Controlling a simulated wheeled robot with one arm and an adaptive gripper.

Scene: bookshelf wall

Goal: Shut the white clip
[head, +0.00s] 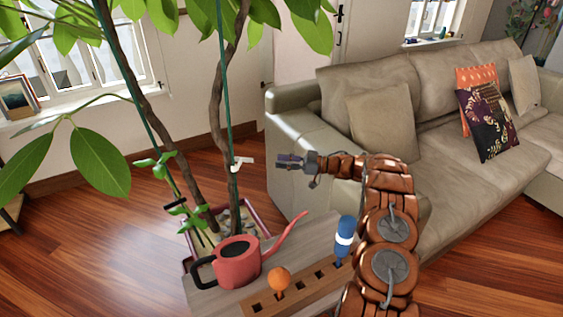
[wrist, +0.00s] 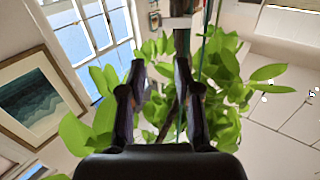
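The white clip (head: 242,163) is at the plant's right-hand trunk (head: 228,130) and the thin green stake beside it, well above the pot. It is too small to tell whether its jaws are apart. My gripper (head: 281,160) is to the right of the clip at about the same height in the picture, with a gap between them. In the wrist view my gripper (wrist: 160,68) has its two dark fingers spread, with nothing held between them. A pale piece (wrist: 181,22) near the top edge there, by the stem and stake, seems to be the clip.
A wooden bench (head: 205,296) below carries a red watering can (head: 238,264), a block with holes (head: 317,286), an orange-knobbed tool (head: 279,279) and a blue-handled tool (head: 344,236). A sofa (head: 300,140) stands to the right. Leaves (head: 100,160) spread left.

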